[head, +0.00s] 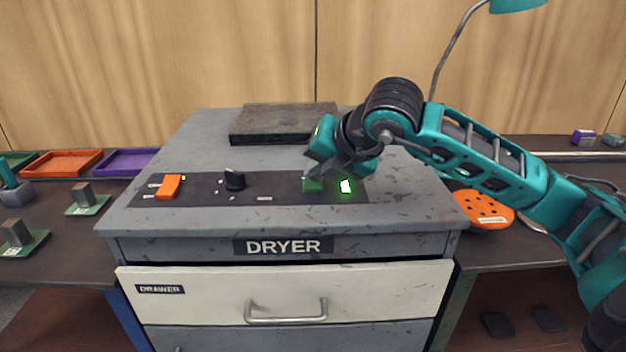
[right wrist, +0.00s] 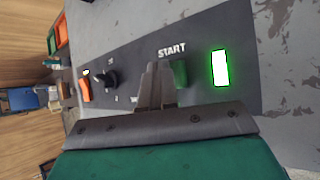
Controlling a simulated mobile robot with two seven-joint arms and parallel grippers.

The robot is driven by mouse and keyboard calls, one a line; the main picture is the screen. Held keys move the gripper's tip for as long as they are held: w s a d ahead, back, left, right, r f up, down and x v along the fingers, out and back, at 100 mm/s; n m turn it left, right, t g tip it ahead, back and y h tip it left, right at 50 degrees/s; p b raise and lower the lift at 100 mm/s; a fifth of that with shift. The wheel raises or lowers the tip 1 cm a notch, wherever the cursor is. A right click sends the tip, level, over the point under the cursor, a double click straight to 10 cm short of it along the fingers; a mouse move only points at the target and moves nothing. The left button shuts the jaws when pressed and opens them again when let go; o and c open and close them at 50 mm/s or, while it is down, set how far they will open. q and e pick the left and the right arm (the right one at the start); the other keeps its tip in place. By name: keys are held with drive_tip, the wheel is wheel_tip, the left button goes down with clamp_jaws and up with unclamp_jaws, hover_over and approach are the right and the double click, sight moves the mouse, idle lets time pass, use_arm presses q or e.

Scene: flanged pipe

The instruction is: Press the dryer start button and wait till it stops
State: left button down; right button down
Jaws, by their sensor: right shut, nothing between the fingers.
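The grey dryer (head: 200,222) stands in the middle of the head view, with a dark control panel on top. The green start button (head: 313,186) sits on the panel, partly covered by my right gripper (head: 309,174). In the right wrist view the start button (right wrist: 180,74) is beside the shut fingertips (right wrist: 157,68), under the word START. Whether the fingers touch it I cannot tell. The indicator light (head: 346,186) right of the button glows bright green, also in the right wrist view (right wrist: 220,68). My right gripper is shut and empty. My left gripper is not in view.
An orange switch (head: 168,187) and a black knob (head: 234,180) are on the panel's left. A dark flat block (head: 282,123) lies on the dryer's back. A white drawer (head: 210,295) is below. Orange (head: 62,163) and purple trays stand at left; an orange perforated disc (head: 482,209) lies at right.

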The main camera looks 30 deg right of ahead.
sight(318, 185)
drive_tip(key=shift+r+p, duration=0.35)
drive_tip(key=shift+r, duration=0.45)
drive_tip(key=shift+r+p, duration=1.7)
drive_tip(key=shift+r, duration=0.9)
drive_tip(key=shift+f, duration=0.1)
drive_tip(key=shift+s, duration=0.1)
